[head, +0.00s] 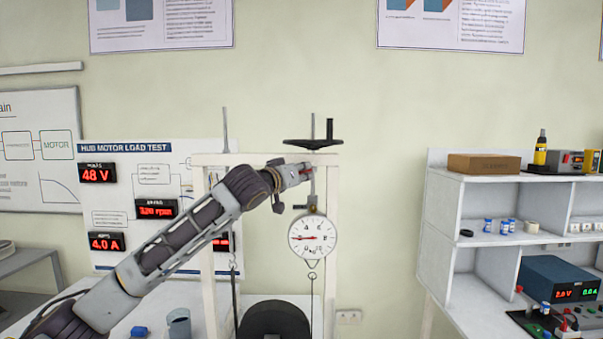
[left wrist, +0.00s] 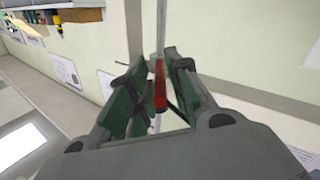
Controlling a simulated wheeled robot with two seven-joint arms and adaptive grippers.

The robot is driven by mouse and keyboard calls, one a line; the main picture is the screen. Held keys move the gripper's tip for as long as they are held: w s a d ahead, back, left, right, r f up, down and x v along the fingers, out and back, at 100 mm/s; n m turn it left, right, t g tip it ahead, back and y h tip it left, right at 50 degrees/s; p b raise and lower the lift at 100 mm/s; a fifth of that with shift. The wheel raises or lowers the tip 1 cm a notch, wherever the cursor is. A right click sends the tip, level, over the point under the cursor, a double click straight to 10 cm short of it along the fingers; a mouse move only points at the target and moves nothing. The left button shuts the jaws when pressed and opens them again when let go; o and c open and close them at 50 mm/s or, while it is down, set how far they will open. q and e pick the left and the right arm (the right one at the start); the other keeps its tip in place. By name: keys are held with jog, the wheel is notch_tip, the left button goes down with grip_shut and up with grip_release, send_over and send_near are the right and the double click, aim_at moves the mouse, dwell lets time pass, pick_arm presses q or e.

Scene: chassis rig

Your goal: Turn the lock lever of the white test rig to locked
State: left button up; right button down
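The white test rig (head: 333,235) stands in the middle of the head view, with a black handwheel (head: 313,143) on top and a round dial gauge (head: 312,238) hanging in its frame. My left arm reaches across to the rig's top beam, and its gripper (head: 303,173) is just under the handwheel. In the left wrist view, the red lock lever (left wrist: 160,86) lies between the two green-padded fingers of the left gripper (left wrist: 160,72). The fingers look apart, with space beside the lever. Contact is hard to tell. My right gripper is not in view.
A hub motor test board (head: 150,165) with red displays stands behind my arm. A dark wheel (head: 273,320) sits low in the rig. White shelves (head: 436,215) with small parts stand to the right.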

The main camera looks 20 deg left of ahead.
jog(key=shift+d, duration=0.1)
pick_arm(q)
grip_shut()
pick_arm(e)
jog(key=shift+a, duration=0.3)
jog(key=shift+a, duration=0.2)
